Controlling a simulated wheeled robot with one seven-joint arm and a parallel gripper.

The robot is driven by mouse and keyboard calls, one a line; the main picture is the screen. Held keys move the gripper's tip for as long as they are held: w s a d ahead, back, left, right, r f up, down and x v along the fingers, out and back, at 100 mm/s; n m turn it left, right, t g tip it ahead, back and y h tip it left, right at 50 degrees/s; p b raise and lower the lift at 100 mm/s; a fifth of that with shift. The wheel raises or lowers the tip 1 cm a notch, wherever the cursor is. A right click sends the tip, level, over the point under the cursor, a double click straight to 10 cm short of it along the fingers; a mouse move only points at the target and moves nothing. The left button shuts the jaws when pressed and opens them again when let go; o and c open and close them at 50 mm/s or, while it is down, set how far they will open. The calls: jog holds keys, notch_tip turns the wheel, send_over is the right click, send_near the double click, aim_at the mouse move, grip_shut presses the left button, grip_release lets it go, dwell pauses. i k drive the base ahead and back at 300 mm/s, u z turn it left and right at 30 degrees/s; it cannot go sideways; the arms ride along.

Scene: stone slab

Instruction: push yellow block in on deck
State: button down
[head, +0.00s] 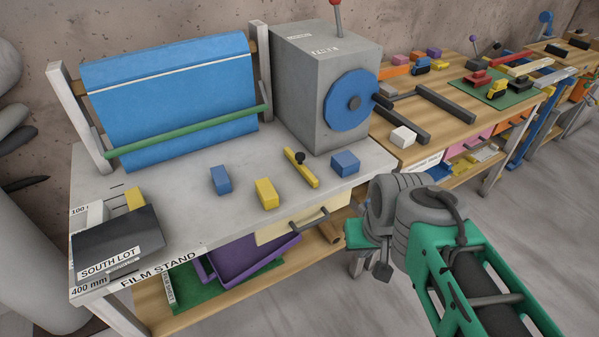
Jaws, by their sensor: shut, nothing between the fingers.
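A yellow block (266,194) lies on the grey stone slab (190,213), near its front edge, between two blue blocks (221,180) (345,163). Another yellow block (135,199) sits at the left end, partly hidden behind the dark box marked SOUTH LOT (118,243). No surface in view is labelled deck. My arm comes in from the lower right. My gripper (382,271) is a small dark tip below the grey wrist, off the slab's front right side. It looks shut and empty, apart from every block.
A yellow bar with a black knob (300,157) lies behind the blocks. A grey machine with a blue wheel (350,101) and a blue panel with a green rail (188,131) stand at the back. A drawer (288,228) is under the slab's front. The slab's middle left is clear.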

aim_at(267, 193)
jog(key=u, duration=0.25)
jog(key=i, duration=0.9)
jog(key=u, duration=0.5)
jog(key=k, duration=0.3)
jog(key=u, duration=1.8)
